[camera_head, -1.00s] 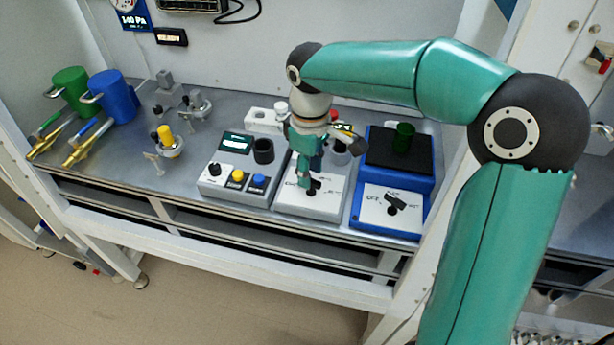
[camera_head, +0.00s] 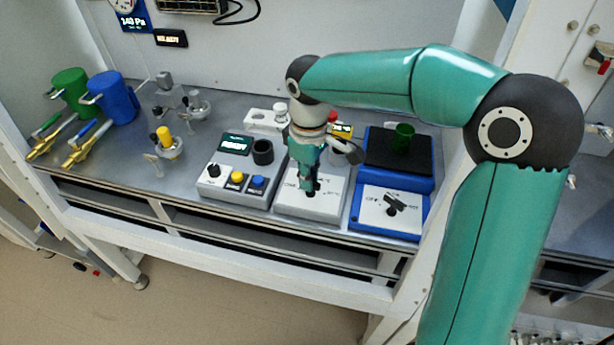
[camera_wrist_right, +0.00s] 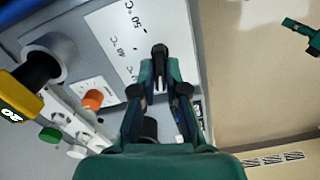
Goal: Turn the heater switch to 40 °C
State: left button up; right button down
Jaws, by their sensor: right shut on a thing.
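The heater is the grey box (camera_head: 322,209) with a pale top panel, in the middle of the bench. Its black switch knob (camera_head: 311,196) is at the front of that panel. In the right wrist view the knob (camera_wrist_right: 159,52) sits between my fingertips, beside the printed marks 40 °C (camera_wrist_right: 121,46) and 50 °C (camera_wrist_right: 138,17). My right gripper (camera_head: 309,185) points down and is shut on the knob; it also shows in the wrist view (camera_wrist_right: 159,72). The fingers partly cover the knob and labels, and I cannot tell which mark it points to.
A grey box (camera_head: 210,186) with yellow and blue buttons stands close on the left. Blue (camera_head: 116,101) and green jugs (camera_head: 68,82) stand far left.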

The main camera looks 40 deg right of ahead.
jog(key=shift+d+m+b, duration=0.1)
jog(key=shift+m+b, duration=0.2)
jog(key=shift+m, duration=2.9)
jog(key=c, duration=1.2)
grip_release()
jog(key=shift+r, duration=0.1)
jog(key=shift+r, duration=0.25)
notch_tip(320, 180, up, 11)
